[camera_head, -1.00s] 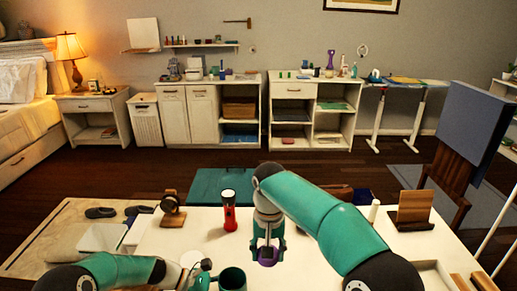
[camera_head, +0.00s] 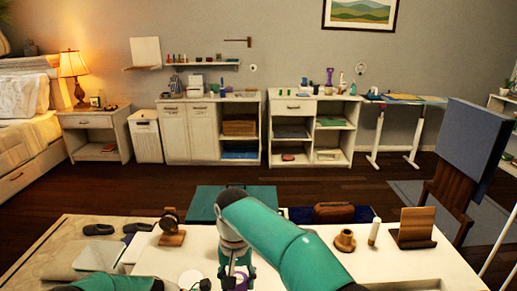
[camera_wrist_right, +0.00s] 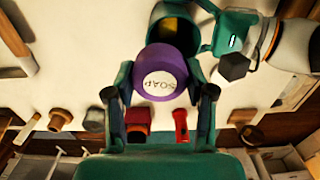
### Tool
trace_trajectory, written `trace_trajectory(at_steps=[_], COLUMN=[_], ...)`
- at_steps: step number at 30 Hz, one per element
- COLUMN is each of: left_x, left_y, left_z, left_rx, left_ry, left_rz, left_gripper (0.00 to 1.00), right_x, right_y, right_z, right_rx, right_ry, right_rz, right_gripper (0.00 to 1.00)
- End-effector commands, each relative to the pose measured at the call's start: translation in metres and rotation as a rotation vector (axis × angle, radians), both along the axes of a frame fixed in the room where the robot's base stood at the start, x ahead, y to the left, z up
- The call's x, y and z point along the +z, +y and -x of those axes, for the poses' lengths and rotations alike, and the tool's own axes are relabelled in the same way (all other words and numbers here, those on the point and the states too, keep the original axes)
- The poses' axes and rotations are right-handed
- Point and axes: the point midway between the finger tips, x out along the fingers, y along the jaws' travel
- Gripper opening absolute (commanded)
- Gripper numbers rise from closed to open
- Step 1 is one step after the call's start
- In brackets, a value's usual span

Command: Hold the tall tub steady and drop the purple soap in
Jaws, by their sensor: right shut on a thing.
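The purple soap (camera_wrist_right: 160,80), a round piece marked SOAP, is between the fingers of my right gripper (camera_wrist_right: 160,100), which is shut on it. In the head view the soap (camera_head: 242,282) and right gripper (camera_head: 237,276) show at the bottom edge, partly cut off. The tall green tub (camera_wrist_right: 178,22) lies just past the soap in the right wrist view; its top is partly covered by the soap. My left gripper (camera_wrist_right: 226,36) is beside the tub; its grip on the wall is unclear. In the head view the tub is out of frame.
On the white table (camera_head: 300,240) are a wooden stand (camera_head: 414,228), a small brown cup (camera_head: 345,240), a white candle-like cylinder (camera_head: 374,231) and a headphone stand (camera_head: 172,228). A red flashlight (camera_wrist_right: 181,126) shows in the wrist view. A brown bag (camera_head: 334,212) is beyond the table.

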Motion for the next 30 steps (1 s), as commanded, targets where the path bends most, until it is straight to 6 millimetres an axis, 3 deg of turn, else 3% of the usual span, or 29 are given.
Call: trace_trajectory(at_steps=[11, 12, 17, 30], left_x=[-0.0003, -0.0002, -0.0002, -0.0002], left_y=[-0.0001, 0.0, 0.0, 0.0002], left_z=[0.0001, 0.0001, 0.0002, 0.0002], left_rx=[0.0, 0.0, 0.0, 0.0], left_ry=[0.0, 0.0, 0.0, 0.001], left_rz=[0.0, 0.0, 0.0, 0.0], left_gripper=[0.59, 0.59, 0.59, 0.59], right_x=[-0.0053, -0.0053, -0.0053, 0.0032], right_y=[0.0001, 0.0001, 0.0002, 0.0007], right_z=[-0.0001, -0.0001, 0.0, -0.0005], right_rx=[0.0, 0.0, 0.001, 0.001], right_ry=[-0.001, -0.001, -0.001, -0.002], right_rz=[-0.001, 0.0, 0.0, -0.001], right_gripper=[0.18, 0.59, 0.83, 0.83])
